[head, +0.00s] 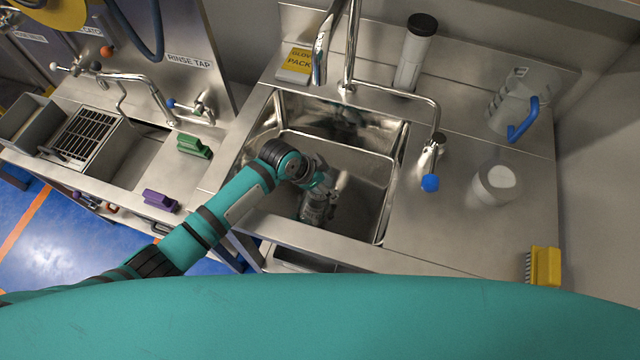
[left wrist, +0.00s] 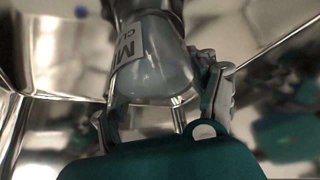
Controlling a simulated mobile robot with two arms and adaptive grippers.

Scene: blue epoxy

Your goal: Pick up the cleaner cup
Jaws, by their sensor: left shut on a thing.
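The cleaner cup (left wrist: 152,70) is a grey, translucent vessel with a dark part at the top of the picture. Its pale label is partly cut off, showing "M" and "CL". In the left wrist view, my left gripper (left wrist: 160,92) has one finger on each side of it and is shut on it. In the head view, my left arm reaches over the sink's front edge and the left gripper (head: 317,207) points down inside the basin. The cup is largely hidden there by the gripper and wrist. My right gripper is not in view.
The steel sink (head: 397,165) surrounds the gripper. A tall tap (head: 350,50) and a side tap with blue tip (head: 431,182) stand near its rim. A white-filled cup (head: 495,184), a blue-handled jug (head: 512,108) and a yellow brush (head: 545,267) are on the right counter.

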